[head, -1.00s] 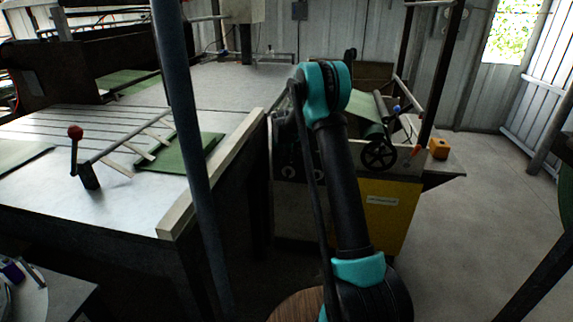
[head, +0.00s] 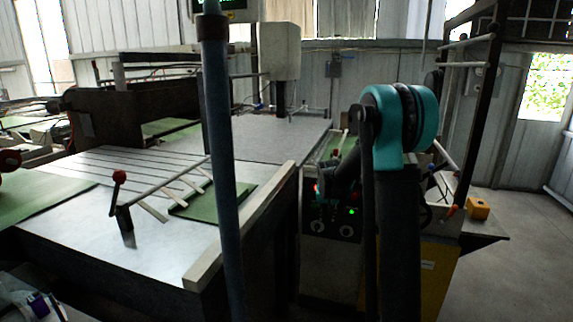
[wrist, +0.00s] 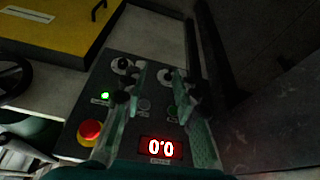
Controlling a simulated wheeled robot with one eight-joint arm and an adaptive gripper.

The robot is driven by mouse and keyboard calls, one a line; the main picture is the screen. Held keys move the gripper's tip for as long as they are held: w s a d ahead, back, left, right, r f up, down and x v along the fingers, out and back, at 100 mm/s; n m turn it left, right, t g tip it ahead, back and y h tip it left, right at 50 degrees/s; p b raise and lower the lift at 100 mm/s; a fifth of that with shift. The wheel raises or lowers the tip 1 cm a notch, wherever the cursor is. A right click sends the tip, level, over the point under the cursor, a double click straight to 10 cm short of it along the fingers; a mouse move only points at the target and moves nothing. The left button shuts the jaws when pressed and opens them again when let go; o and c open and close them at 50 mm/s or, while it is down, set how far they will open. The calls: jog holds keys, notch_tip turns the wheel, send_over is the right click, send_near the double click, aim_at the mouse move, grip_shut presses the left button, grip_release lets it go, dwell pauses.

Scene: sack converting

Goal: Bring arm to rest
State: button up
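My arm stands upright in the head view, with its teal elbow in front of the machine and its dark forearm reaching away toward the control panel (head: 333,240). My gripper (wrist: 153,85) shows in the wrist view with its two fingers apart and nothing seen held between them. It is in front of the same panel (wrist: 128,118), which carries a red button (wrist: 90,131), a lit green lamp (wrist: 105,96), dark knobs and a red display (wrist: 161,148) reading 0.0. Whether the fingers touch the panel I cannot tell. In the head view the gripper is largely hidden by my arm.
A metal table (head: 75,230) with a green sheet (head: 213,204) and a red-knobbed lever (head: 119,177) fills the left. A blue-grey post (head: 222,150) stands in front of it. A yellow box (head: 478,208) sits at the right. Floor (head: 500,280) is clear at lower right.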

jog(key=s+d+f+n, duration=0.1)
jog(key=s, duration=1.8)
jog(key=s+d+f+n+y, duration=0.1)
jog(key=s+f, duration=0.1)
jog(key=s, duration=1.7)
jog(key=shift+s+d+f+n, duration=0.15)
jog(key=shift+d+f+n, duration=0.05)
jog(key=shift+f+n, duration=0.1)
